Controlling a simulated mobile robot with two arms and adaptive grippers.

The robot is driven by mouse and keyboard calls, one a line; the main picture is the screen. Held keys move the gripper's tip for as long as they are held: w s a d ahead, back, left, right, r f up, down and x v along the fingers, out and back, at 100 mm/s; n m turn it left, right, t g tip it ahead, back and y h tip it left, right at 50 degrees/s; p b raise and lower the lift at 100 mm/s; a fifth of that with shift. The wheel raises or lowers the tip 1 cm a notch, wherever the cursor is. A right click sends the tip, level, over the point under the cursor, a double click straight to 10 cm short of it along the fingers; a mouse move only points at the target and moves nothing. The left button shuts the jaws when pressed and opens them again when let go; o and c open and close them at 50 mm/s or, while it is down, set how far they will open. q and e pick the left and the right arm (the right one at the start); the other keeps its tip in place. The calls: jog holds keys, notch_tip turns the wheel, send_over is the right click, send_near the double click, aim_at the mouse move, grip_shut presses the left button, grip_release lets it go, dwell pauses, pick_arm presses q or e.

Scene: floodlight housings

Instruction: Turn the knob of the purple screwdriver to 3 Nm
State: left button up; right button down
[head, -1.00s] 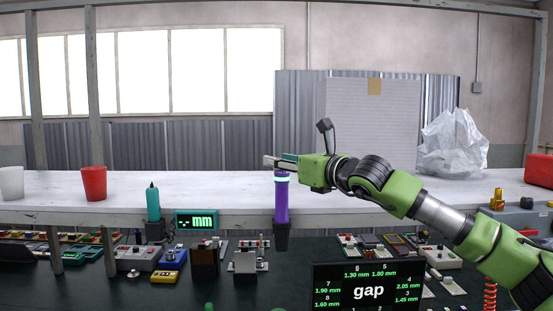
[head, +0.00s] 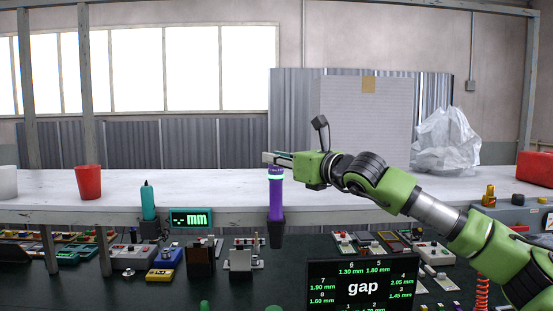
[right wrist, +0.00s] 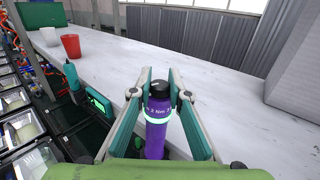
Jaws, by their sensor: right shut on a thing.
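The purple screwdriver (head: 276,202) stands upright in a dark holder (head: 277,232) at the front edge of the white bench. Its upper part has a pale glowing ring and a black-topped knob (right wrist: 159,90). In the right wrist view a scale on the knob shows what looks like "2 Nm" facing the camera; the small print is hard to read. My right gripper (head: 272,158) reaches in from the right at the screwdriver's top. In the right wrist view its two fingers (right wrist: 160,80) stand on either side of the knob, shut on it. My left gripper is not in view.
A teal tool (head: 148,202) stands in a holder beside an "mm" display (head: 191,220). A red cup (head: 88,183) is on the bench at left. A "gap" screen (head: 362,286) stands in front. A large grey box (head: 367,125) and plastic bag (head: 446,143) are behind my arm.

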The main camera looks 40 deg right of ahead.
jog(key=shift+n+y+p, duration=0.3)
jog(key=shift+n+y, duration=0.2)
jog(key=shift+y, duration=0.3)
jog(key=shift+n+y+p, duration=0.55)
jog(key=shift+n+y, duration=0.05)
jog(key=shift+y, duration=0.4)
jog(key=n+y+p, duration=0.1)
jog(key=y+p, duration=0.1)
jog(key=y, duration=0.1)
jog(key=shift+r+n+g, duration=0.15)
jog(key=shift+n+g, duration=0.25)
jog(key=n+g+y+p, duration=0.1)
jog(key=n+y+p, duration=0.1)
jog(key=y+p, duration=0.1)
jog(key=n+g+y+p, duration=0.2)
jog(key=y+p, duration=0.1)
jog(key=p, duration=0.3)
jog(key=shift+r+n, duration=0.1)
jog(key=shift+n, duration=0.2)
jog(key=g+y+p, duration=0.1)
jog(key=n+g+p, duration=0.1)
jog(key=shift+f+n+y+p, duration=0.25)
jog(key=shift+n+y+p, duration=0.05)
jog(key=shift+y+p, duration=0.1)
jog(key=shift+f+g, duration=0.15)
jog(key=shift+g, duration=0.15)
jog(key=shift+p, duration=0.3)
jog(key=shift+f, duration=0.1)
